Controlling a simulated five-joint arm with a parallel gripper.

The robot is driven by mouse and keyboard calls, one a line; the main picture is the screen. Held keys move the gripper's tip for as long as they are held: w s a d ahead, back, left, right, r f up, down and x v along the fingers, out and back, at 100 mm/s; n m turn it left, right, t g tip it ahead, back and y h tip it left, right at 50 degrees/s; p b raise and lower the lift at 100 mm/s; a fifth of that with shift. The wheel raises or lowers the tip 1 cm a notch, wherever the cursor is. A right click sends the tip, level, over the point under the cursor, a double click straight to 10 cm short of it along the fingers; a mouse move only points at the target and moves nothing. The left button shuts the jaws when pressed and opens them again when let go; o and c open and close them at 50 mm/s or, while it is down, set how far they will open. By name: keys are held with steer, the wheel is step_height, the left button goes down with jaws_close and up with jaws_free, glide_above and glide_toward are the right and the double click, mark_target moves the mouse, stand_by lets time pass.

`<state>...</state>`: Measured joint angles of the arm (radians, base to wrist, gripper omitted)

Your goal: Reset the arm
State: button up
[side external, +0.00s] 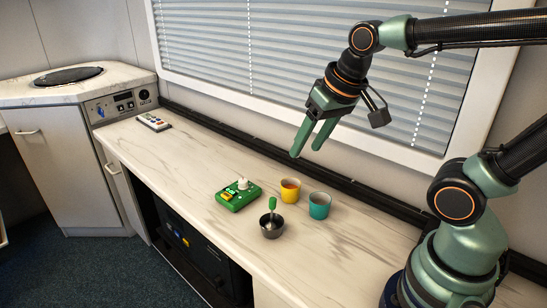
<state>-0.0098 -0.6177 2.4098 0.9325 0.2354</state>
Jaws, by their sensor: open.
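My gripper (309,150) hangs in the air above the counter, its two green fingers apart with nothing between them. It points down and to the left, in front of the window blinds. Below it on the counter stand a yellow cup (290,191) and a teal cup (319,206), side by side. A small dark metal bowl (272,230) sits in front of them with a green-handled utensil (272,206) standing in it. A green box (238,195) with a white knob and a yellow part lies left of the cups. My gripper touches none of these.
A white remote-like device (153,122) lies at the counter's far left end. A black rail (260,140) runs along the back of the counter (190,160), below the blinds (260,50). The counter between the remote and the green box is clear.

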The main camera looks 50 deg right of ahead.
steer(key=shift+s+d+n+t, duration=0.15)
steer(key=shift+s+n+t, duration=0.4)
steer(key=shift+n, duration=0.75)
steer(key=shift+s, duration=0.1)
